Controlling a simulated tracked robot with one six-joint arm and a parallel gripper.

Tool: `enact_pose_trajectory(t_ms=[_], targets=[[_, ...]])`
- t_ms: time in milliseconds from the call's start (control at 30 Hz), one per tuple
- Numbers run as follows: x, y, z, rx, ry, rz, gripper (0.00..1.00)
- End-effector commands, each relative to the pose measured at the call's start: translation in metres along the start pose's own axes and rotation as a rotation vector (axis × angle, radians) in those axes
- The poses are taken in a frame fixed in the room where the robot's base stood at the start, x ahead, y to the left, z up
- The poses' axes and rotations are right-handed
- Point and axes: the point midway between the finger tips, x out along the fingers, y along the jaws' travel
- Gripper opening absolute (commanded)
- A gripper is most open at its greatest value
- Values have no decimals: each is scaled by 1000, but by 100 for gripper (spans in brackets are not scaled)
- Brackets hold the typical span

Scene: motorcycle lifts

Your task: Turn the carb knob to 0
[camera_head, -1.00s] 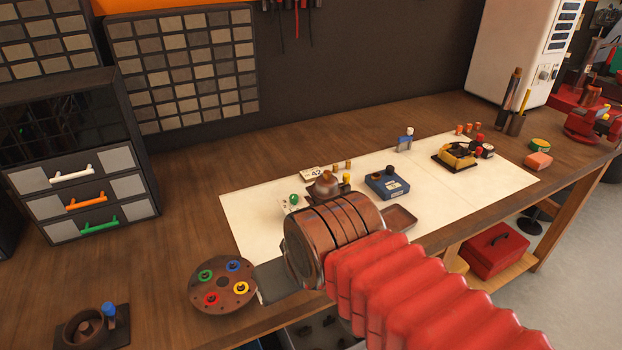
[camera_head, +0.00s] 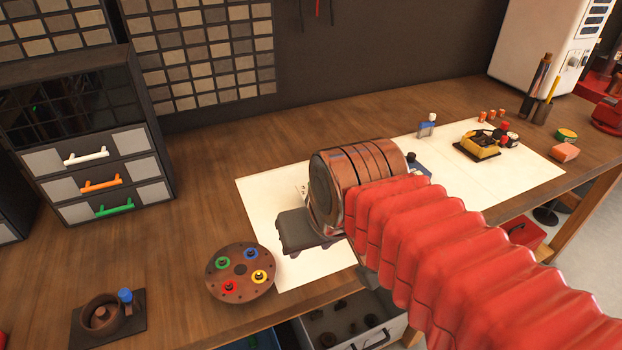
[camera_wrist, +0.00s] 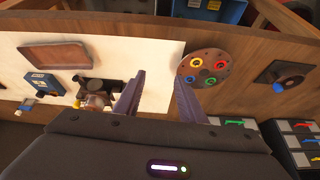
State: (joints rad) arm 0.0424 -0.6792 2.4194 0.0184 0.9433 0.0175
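No knob is marked clearly as the carb knob. In the wrist view, a dark brown, carburetor-like assembly (camera_wrist: 97,88) with a small yellow part sits on the white mat (camera_wrist: 150,62), left of my gripper (camera_wrist: 158,82). My two fingers are apart with nothing between them, over the mat and beside the round plate. In the head view, my arm hides that assembly, and only the dark back of my gripper (camera_head: 300,232) shows, above the mat's left part. No knob reading is legible.
A round plate (camera_head: 240,272) with coloured rings lies left of the mat. A dark base with a blue knob (camera_head: 124,295) is at the front left. A drawer cabinet (camera_head: 95,150) stands behind. A yellow device (camera_head: 477,145) sits on the mat's right part. Bare wood lies between cabinet and plate.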

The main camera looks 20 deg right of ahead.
Motion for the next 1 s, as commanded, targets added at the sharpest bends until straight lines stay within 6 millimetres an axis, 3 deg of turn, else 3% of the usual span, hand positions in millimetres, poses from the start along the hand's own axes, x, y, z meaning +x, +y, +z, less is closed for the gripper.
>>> enact_pose_trajectory(t_ms=[467, 1000], targets=[[-10, 24, -103, 340, -154, 59, 37], [22, 65, -206, 731, -318, 165, 37]])
